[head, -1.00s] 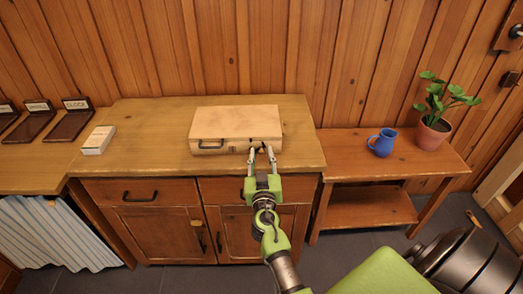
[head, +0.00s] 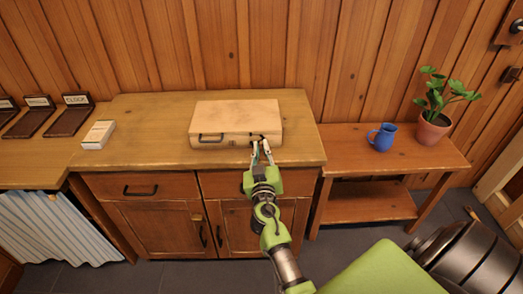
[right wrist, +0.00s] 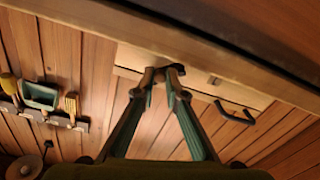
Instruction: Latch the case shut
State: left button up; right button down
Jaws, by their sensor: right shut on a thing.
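The pale wooden case (head: 237,112) lies flat on the cabinet top, its lid down. Its dark handle (head: 208,137) is on the front face, left of my gripper; it also shows in the right wrist view (right wrist: 236,113). My right gripper (head: 261,149) is at the right part of the case's front. In the right wrist view its fingertips (right wrist: 161,74) are closed around a small dark latch (right wrist: 178,69) on that face. The fingers hide most of the latch, so its exact position is unclear. My left gripper is out of view.
A small white box (head: 97,134) lies on the cabinet top (head: 150,130) to the left, with dark labelled stands (head: 72,118) farther left. A blue mug (head: 382,137) and a potted plant (head: 434,127) stand on the lower bench (head: 350,145) at right.

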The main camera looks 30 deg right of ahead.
jog(key=n, duration=0.2)
jog(key=r+n, duration=0.1)
jog(key=n, duration=0.2)
jog(key=shift+w+a+r+n, duration=0.2)
jog(key=shift+a+r+n, duration=0.05)
jog(key=shift+a+n, duration=0.05)
jog(key=n, duration=0.3)
jog(key=a+n, duration=0.1)
jog(key=shift+w+r+n, duration=0.3)
jog(key=shift+r, duration=0.05)
jog(key=c, duration=2)
grip_release()
jog(key=shift+c, duration=0.2)
jog(key=v, duration=0.7)
jog(key=shift+a, duration=0.15)
jog(key=shift+s, duration=0.15)
